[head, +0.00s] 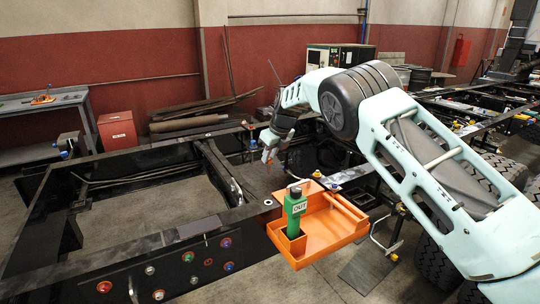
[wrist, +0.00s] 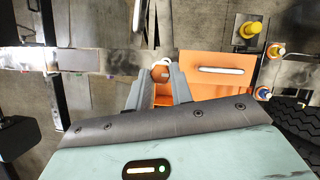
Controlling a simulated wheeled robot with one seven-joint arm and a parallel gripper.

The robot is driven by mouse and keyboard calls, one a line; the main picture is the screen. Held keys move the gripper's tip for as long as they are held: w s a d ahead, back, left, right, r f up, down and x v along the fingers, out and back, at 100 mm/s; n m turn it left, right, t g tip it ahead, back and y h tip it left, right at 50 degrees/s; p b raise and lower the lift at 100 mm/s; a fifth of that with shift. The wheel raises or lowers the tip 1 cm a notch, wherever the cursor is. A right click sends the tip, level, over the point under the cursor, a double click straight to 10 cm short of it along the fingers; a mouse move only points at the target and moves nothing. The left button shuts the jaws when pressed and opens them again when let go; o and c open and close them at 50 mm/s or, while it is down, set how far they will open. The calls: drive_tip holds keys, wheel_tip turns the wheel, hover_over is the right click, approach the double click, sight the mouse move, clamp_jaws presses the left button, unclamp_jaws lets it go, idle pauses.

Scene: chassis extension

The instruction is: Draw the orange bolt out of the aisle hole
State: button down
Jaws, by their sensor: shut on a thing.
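My gripper (head: 269,150) hangs from the end of my arm above the dark chassis frame, behind the orange tray. In the wrist view my gripper (wrist: 160,80) has its fingers close together, shut on the orange bolt (wrist: 160,73), which shows as a small ring-like orange and pale end between the fingertips. In the head view a little orange (head: 271,156) shows at the fingertips. The lower part of the bolt is hidden. I cannot tell whether it is still in a hole or clear of it. The aisle hole itself is not visible.
Several coloured bolts sit in the frame's near side plate (head: 190,265). A workbench (head: 45,103) stands far left.

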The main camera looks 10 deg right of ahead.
sight(270, 158)
drive_tip(key=shift+r+p, duration=1.55)
drive_tip(key=shift+r, duration=0.35)
